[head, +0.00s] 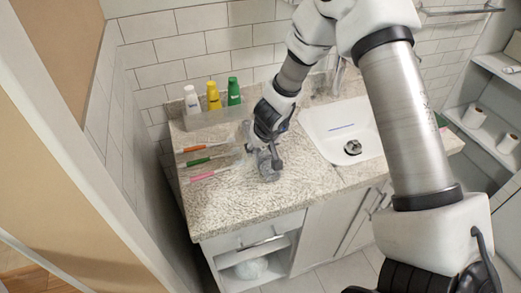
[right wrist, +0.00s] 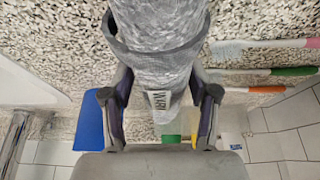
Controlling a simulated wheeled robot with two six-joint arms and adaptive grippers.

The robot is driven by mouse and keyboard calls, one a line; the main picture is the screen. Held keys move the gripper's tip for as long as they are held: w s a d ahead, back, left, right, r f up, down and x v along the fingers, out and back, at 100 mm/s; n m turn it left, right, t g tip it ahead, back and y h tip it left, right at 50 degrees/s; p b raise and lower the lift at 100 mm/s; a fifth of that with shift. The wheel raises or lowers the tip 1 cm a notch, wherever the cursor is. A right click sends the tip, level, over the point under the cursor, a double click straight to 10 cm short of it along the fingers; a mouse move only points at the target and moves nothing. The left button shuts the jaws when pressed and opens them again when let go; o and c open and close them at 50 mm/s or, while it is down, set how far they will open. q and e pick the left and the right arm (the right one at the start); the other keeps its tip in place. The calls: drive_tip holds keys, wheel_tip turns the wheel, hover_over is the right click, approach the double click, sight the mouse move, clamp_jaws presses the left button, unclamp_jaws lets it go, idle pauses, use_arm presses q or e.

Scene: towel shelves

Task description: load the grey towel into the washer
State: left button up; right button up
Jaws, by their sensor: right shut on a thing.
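The grey towel (head: 267,166) is rolled up at the countertop, under my right gripper (head: 264,152) in the head view. In the right wrist view the towel (right wrist: 160,45) is a thick roll with a small label on it. It sits between the two fingers of my right gripper (right wrist: 158,97), which is shut on it. Whether the towel touches the counter is hard to tell. My left gripper is not in view. I cannot make out a washer in either view.
Toothbrushes with orange (head: 191,149), green (head: 196,161) and pink (head: 202,176) handles lie left of the towel. White (head: 191,101), yellow (head: 213,97) and green (head: 233,92) bottles stand behind. A white sink (head: 353,145) is at right. Speckled counter (head: 240,213) is clear in front.

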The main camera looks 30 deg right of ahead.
drive_tip(key=shift+s+f, duration=0.1)
drive_tip(key=shift+s, duration=0.05)
drive_tip(key=o, duration=1.2)
drive_tip(key=shift+o, duration=0.9)
